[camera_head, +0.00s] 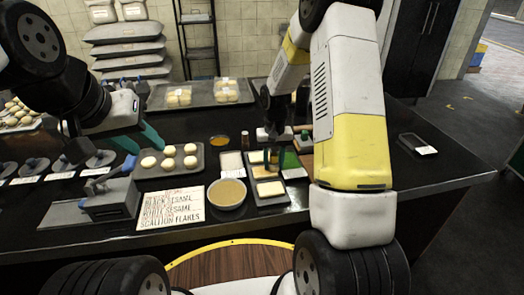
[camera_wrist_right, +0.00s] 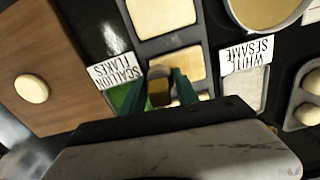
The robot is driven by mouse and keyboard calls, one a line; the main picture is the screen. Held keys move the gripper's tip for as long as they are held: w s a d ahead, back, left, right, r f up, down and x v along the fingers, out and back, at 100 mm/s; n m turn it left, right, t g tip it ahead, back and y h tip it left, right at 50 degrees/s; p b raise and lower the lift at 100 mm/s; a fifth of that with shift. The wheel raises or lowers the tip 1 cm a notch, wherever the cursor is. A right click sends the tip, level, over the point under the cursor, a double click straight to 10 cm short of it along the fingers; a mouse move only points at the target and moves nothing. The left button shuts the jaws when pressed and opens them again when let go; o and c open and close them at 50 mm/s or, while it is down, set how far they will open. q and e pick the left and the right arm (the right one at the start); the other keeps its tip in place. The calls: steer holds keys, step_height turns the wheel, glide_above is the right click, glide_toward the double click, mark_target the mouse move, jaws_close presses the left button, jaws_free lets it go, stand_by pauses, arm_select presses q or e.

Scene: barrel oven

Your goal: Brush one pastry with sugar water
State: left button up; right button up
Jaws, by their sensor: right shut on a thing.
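Several round pale pastries (camera_head: 170,151) sit on a grey tray (camera_head: 142,173) in the head view. A single pastry (camera_wrist_right: 32,88) lies on a wooden board (camera_wrist_right: 60,50) in the right wrist view. A bowl of yellowish liquid (camera_head: 226,194) stands right of the sign; its edge shows in the right wrist view (camera_wrist_right: 265,12). My right gripper (camera_wrist_right: 158,90) is shut on a small brown thing (camera_wrist_right: 159,93), likely the brush, over the topping tray (camera_head: 270,201). Its bristles cannot be made out. My left gripper (camera_head: 138,141) is open and empty beside the pastry tray.
White sesame (camera_wrist_right: 243,85) and green scallion flakes (camera_wrist_right: 122,98) flank the topping tray, with labels. A small orange bowl (camera_head: 219,141) stands behind. A lettered sign (camera_head: 170,208) and a grey box (camera_head: 108,198) are at front left. The counter's right end is mostly clear.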

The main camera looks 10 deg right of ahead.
mark_target(274, 154)
steer(key=shift+s+a, duration=0.1)
steer(key=shift+a, duration=2.95)
steer(key=shift+d, duration=3.15)
steer(key=shift+r, duration=3)
